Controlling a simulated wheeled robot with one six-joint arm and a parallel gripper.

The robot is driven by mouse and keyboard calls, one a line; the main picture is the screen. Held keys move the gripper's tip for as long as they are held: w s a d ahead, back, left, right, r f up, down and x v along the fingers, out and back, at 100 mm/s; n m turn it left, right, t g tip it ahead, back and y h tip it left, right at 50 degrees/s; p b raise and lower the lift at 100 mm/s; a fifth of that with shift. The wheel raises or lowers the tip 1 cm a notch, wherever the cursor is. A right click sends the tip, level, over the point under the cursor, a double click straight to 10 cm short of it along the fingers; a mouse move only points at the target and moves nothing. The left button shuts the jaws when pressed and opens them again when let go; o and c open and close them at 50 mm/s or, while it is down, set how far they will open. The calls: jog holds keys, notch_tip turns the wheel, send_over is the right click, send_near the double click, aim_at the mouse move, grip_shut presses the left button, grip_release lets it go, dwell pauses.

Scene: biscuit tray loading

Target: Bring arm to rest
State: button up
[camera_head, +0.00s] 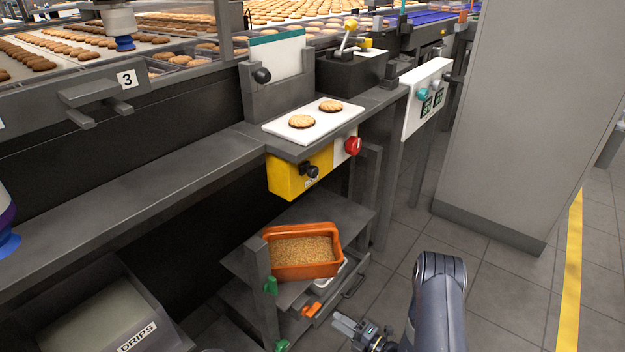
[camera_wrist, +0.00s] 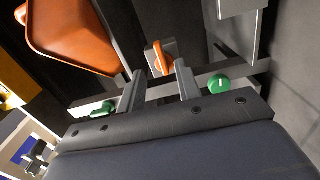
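My gripper (camera_head: 360,332) is low at the bottom of the head view, in front of the lower shelf and partly cut off by the frame edge. My grey arm link (camera_head: 438,295) rises beside it on the right. In the wrist view my gripper (camera_wrist: 158,72) has its two fingers apart, with nothing held between them. An orange handle (camera_wrist: 163,57) shows beyond the fingertips; I cannot tell its exact distance.
An orange crumb bin (camera_head: 335,262) sits on the lower shelf (camera_head: 340,212); it also shows in the wrist view (camera_wrist: 75,35). Green knobs (camera_head: 270,286) are on the shelf frame. Above, two biscuits lie on a white plate (camera_head: 325,125). Open floor (camera_head: 500,290) lies right.

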aim_at(319, 307)
jog(key=shift+n, duration=0.5)
jog(key=b+x, duration=0.1)
jog(key=x, duration=0.2)
jog(key=b+x, duration=0.1)
jog(key=x, duration=0.3)
jog(key=shift+w+a+r, duration=0.15)
jog(key=shift+r, duration=0.05)
jog(key=shift+r+n, duration=0.2)
jog(key=shift+n, duration=0.55)
jog(key=shift+r+n, duration=0.15)
jog(key=shift+n, duration=0.6)
jog(key=shift+a, duration=0.1)
